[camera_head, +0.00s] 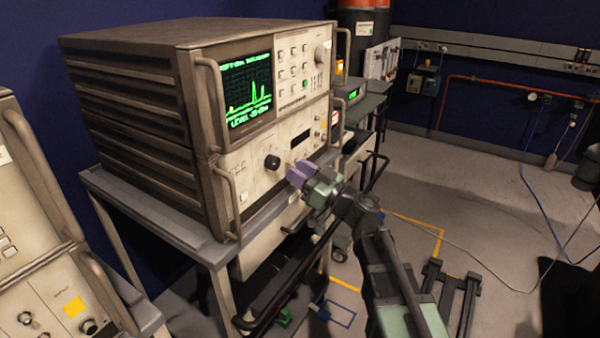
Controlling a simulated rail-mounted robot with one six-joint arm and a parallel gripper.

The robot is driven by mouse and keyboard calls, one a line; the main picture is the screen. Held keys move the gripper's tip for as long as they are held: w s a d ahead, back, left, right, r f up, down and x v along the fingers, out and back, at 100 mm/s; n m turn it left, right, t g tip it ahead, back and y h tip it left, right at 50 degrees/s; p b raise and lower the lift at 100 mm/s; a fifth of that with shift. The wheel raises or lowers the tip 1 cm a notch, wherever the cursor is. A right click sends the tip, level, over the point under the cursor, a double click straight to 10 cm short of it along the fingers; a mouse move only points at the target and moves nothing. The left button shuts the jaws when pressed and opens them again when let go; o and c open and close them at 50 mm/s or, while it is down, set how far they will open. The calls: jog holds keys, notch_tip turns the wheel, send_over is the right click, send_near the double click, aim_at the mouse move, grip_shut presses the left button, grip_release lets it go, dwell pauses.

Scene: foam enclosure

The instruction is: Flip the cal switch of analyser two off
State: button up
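The analyser (250,150) stands on a grey trolley in the middle of the view. Its upper unit has a lit green screen (247,88) with a spectrum trace; its lower unit has a black knob (272,162) and small controls. I cannot read a label that marks the cal switch, nor tell the switch's position. My gripper (298,175), with purple fingertips, is close to the lower front panel, right of the black knob. It hides part of the panel there, and whether it touches the panel cannot be told. Whether the fingers are apart or closed is too small to tell.
Handles (228,200) stick out from the analyser's front edges. A second beige instrument (45,240) stands at the left edge. The trolley (165,225) has a dark rail in front. Floor to the right is mostly clear, with a cable (500,283) across it.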

jog(key=b+v, duration=0.3)
jog(key=v, duration=0.7)
jog(key=shift+s+d, duration=0.2)
jog(key=shift+d, duration=0.15)
jog(key=shift+f, duration=0.1)
